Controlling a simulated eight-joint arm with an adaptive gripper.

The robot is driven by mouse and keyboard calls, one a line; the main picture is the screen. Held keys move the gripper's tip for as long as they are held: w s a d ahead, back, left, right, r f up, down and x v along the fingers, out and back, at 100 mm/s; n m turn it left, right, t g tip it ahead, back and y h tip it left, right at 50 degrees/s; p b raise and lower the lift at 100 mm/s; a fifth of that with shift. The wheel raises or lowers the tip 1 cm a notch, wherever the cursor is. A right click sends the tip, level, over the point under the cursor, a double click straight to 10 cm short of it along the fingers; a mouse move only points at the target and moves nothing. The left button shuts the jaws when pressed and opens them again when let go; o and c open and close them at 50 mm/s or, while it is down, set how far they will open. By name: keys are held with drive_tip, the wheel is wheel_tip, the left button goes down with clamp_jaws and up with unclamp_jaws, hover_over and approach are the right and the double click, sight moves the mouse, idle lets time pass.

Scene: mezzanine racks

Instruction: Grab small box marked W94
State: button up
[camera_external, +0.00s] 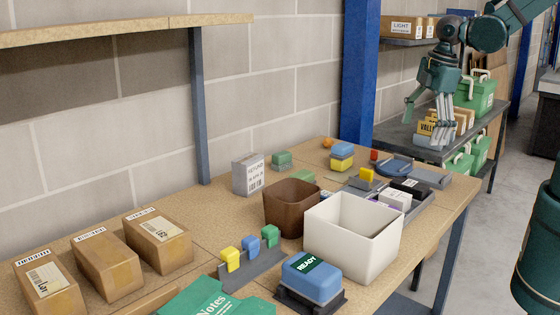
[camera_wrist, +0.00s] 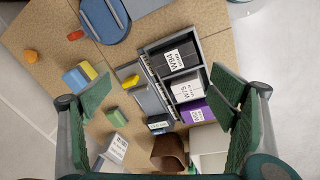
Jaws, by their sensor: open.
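The small box marked W94 (camera_wrist: 178,62) is dark with a white label. It lies in a grey tray (camera_wrist: 204,47), at the end of a row, beside a white box marked W75 (camera_wrist: 186,90) and a purple box (camera_wrist: 199,111). In the external view the dark box (camera_external: 411,187) sits at the far end of the table, its marking too small to read. My gripper (camera_external: 426,117) is open and empty, high above the table's far end. In the wrist view my gripper (camera_wrist: 163,106) has its fingers spread wide, with the boxes below and between them.
A blue round-ended object (camera_wrist: 104,18), a yellow block (camera_wrist: 131,81) and a blue-yellow block stack (camera_wrist: 79,76) lie near the tray. A brown bin (camera_external: 291,208) and a taller white bin (camera_external: 352,236) stand nearer. A rack shelf (camera_external: 407,143) with green cases is behind.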

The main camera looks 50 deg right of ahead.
sight(410, 183)
drive_tip(key=a+f+n, duration=0.1)
drive_tip(key=f, duration=0.1)
drive_tip(key=a+f+n+g, duration=0.1)
drive_tip(key=f, duration=0.1)
drive_tip(key=a+f+n+b, duration=0.1)
drive_tip(key=f+n, duration=0.1)
drive_tip(key=f, duration=0.1)
drive_tip(key=shift+w+g, duration=0.3)
drive_tip(key=shift+w, duration=0.05)
drive_tip(key=shift+s+a+f+n, duration=0.1)
drive_tip(key=shift+a+f+n, duration=0.15)
drive_tip(key=shift+f+n, duration=0.45)
drive_tip(key=shift+f, duration=0.15)
drive_tip(key=shift+f, duration=1.15)
drive_tip(key=shift+f, duration=0.1)
drive_tip(key=shift+s+d+f+b, duration=0.15)
drive_tip(key=shift+f+b, duration=0.3)
drive_tip(key=shift+f, duration=2.05)
drive_tip(key=c, duration=1)
